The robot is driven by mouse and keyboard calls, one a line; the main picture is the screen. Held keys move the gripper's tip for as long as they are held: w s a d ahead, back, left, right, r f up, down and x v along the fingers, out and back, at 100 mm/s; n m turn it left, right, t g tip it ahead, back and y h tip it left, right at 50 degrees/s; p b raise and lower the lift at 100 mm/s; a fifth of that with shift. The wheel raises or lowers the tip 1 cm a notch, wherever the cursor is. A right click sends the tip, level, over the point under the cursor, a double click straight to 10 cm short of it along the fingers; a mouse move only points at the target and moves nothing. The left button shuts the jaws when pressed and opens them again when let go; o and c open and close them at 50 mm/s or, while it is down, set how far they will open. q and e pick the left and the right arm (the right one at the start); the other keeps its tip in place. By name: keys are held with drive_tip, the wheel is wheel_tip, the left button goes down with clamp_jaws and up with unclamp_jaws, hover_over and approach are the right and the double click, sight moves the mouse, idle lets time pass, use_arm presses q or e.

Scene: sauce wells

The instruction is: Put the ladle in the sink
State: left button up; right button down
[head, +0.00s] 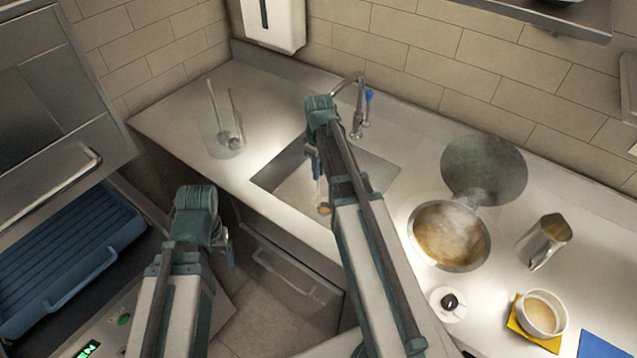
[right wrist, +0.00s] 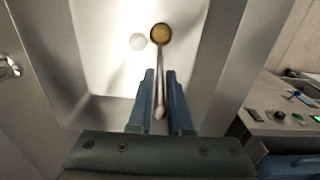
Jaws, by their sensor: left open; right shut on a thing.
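The ladle shows in the right wrist view with its handle between my right fingers and its round, yellow-brown bowl (right wrist: 160,34) pointing away from me. In the head view its bowl (head: 324,209) shows just below my right gripper (head: 317,165). My right gripper (right wrist: 160,103) is shut on the handle. The ladle is over the sink (head: 285,178), whose pale basin (right wrist: 105,65) lies behind it in the wrist view. I cannot tell whether the bowl touches the bottom. My left gripper (head: 229,252) is open and empty, in front of the counter; its fingers are partly hidden.
A faucet (head: 357,110) stands behind the sink. A clear container (head: 222,138) with utensils stands to its left. To the right are a steaming sauce well (head: 450,236), a dark round lid (head: 484,170), a metal pitcher (head: 543,241) and a bowl (head: 541,313) on a yellow mat.

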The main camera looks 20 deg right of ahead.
drive_tip(key=shift+f+b, duration=1.8)
drive_tip(key=shift+b, duration=0.05)
drive_tip(key=shift+f, duration=0.1)
drive_tip(key=shift+f, duration=0.15)
drive_tip(key=c, duration=0.8)
unclamp_jaws()
drive_tip(key=shift+c, duration=0.2)
drive_tip(key=shift+r, duration=0.25)
